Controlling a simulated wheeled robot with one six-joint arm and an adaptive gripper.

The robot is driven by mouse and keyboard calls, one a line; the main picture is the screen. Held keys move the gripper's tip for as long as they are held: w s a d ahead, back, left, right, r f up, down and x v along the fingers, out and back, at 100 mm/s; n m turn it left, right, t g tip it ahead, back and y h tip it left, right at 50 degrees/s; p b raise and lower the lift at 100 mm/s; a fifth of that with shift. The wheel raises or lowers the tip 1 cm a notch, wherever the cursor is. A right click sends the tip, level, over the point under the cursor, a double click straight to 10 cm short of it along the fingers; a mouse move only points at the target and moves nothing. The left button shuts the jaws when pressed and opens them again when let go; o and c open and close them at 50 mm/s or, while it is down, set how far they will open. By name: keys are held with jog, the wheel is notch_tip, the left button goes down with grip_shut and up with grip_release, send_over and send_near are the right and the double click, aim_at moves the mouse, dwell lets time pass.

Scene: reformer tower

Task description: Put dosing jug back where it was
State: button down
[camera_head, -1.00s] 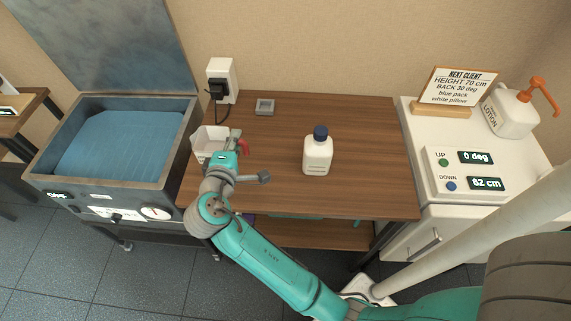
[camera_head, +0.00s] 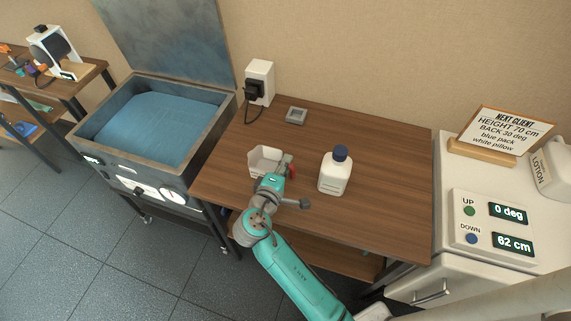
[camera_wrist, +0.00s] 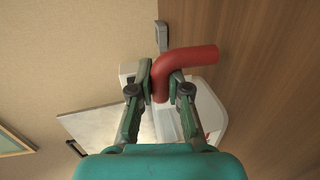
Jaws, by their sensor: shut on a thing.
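The dosing jug (camera_head: 262,159) is a small whitish, open-topped container with a red handle (camera_head: 291,170). It is over the left part of the wooden table (camera_head: 390,200). My gripper (camera_head: 281,172) is shut on the red handle at the jug's right side. In the wrist view, the red handle (camera_wrist: 190,58) passes between the two fingers (camera_wrist: 160,88), and the pale jug body (camera_wrist: 208,108) shows behind the right finger. The gripper partly hides the jug. I cannot tell whether its base touches the table.
A white bottle with a blue cap (camera_head: 336,172) stands right of the jug. A small grey square dish (camera_head: 296,115) lies behind it. A water-filled tank (camera_head: 150,130) is at the left. A white cabinet with displays (camera_head: 490,225) is at the right.

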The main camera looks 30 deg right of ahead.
jog(key=shift+f, duration=0.15)
jog(key=c, duration=1.1)
grip_release()
jog(key=shift+c, duration=0.2)
jog(key=v, duration=1.2)
jog(key=shift+a, duration=0.1)
